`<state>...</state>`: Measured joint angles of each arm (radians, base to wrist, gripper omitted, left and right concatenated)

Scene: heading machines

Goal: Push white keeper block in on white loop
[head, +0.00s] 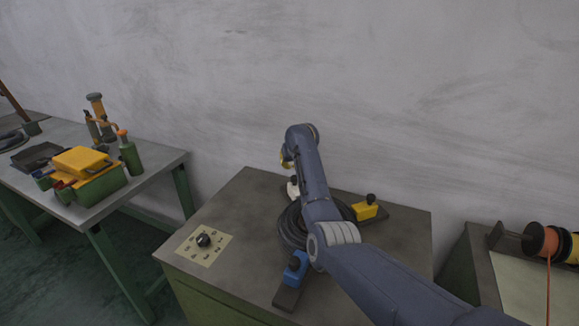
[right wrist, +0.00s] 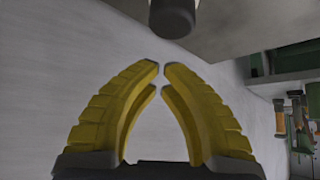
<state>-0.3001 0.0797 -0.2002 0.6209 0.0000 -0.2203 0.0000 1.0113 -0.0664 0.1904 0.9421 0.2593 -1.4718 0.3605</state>
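The white keeper block (head: 293,188) is at the back left of the dark coiled loop (head: 289,228) on the bench top. My right arm crosses in front of the coil and hides part of it. My right gripper (head: 285,158) is mostly hidden behind my wrist, above and slightly left of the white block. In the right wrist view its yellow fingers (right wrist: 162,70) have their tips almost together, with nothing between them. A dark rounded knob (right wrist: 172,16) is beyond the tips. I cannot tell how far in the white block sits. My left gripper is out of view.
A yellow block (head: 365,210) is right of the coil and a blue block (head: 295,267) is in front. A dial plate (head: 204,244) lies at the bench's left. The wall is close behind. Side benches hold a green toolbox (head: 88,182) and an orange spool (head: 541,243).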

